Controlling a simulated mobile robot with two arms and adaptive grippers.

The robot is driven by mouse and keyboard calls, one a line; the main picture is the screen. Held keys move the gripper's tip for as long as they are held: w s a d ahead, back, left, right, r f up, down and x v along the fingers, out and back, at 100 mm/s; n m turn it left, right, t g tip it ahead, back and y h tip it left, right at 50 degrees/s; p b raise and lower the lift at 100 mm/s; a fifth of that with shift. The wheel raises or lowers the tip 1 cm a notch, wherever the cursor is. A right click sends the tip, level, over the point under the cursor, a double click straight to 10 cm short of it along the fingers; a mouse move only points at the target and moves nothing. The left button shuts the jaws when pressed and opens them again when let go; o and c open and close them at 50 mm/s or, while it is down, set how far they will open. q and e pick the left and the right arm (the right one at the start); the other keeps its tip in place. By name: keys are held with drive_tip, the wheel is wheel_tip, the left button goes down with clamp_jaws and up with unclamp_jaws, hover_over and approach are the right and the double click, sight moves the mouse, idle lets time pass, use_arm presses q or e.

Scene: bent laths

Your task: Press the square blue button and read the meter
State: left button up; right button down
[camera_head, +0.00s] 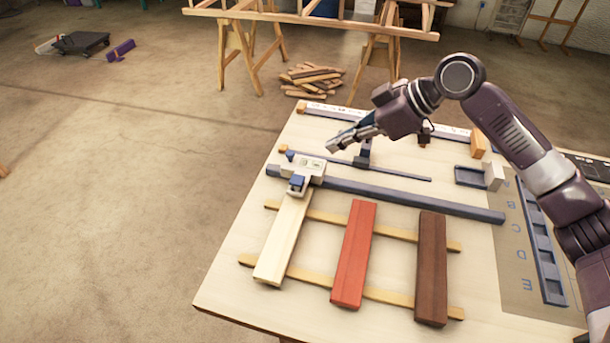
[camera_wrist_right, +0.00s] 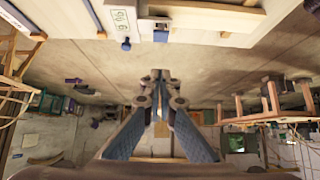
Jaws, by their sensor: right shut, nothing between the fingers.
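The meter (camera_head: 311,166), a pale grey box with a small display, sits at the far end of the pale lath (camera_head: 283,238). A blue block (camera_head: 297,182) shows on its near side. In the right wrist view the meter's display (camera_wrist_right: 118,21) shows dark digits that look turned over; I cannot read them surely. A squarish blue piece (camera_wrist_right: 160,35) shows beside it, and a smaller blue piece (camera_wrist_right: 126,44) nearby. My right gripper (camera_head: 332,146) is shut and empty, above the table just beyond and right of the meter, apart from it. My left gripper is out of view.
A red lath (camera_head: 354,254) and a dark brown lath (camera_head: 431,268) lie across two wooden strips. A long blue-grey bar (camera_head: 410,202) crosses the table (camera_head: 225,293). A small dark tray (camera_head: 470,177) and pale block (camera_head: 494,175) stand at the right.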

drive_tip(key=shift+a, duration=0.1)
drive_tip(key=p, duration=0.3)
hover_over(294, 178)
drive_tip(key=s+d, duration=0.1)
drive_tip(key=d, duration=0.1)
drive_tip(key=f, duration=0.7)
drive_tip(key=shift+d, duration=0.2)
wheel_tip(294, 178, down, 2)
drive_tip(key=shift+f+p, duration=0.25)
drive_tip(key=shift+p, duration=0.25)
drive_tip(key=shift+d+f, duration=0.15)
drive_tip(key=shift+f, duration=0.6)
drive_tip(key=shift+f, duration=0.15)
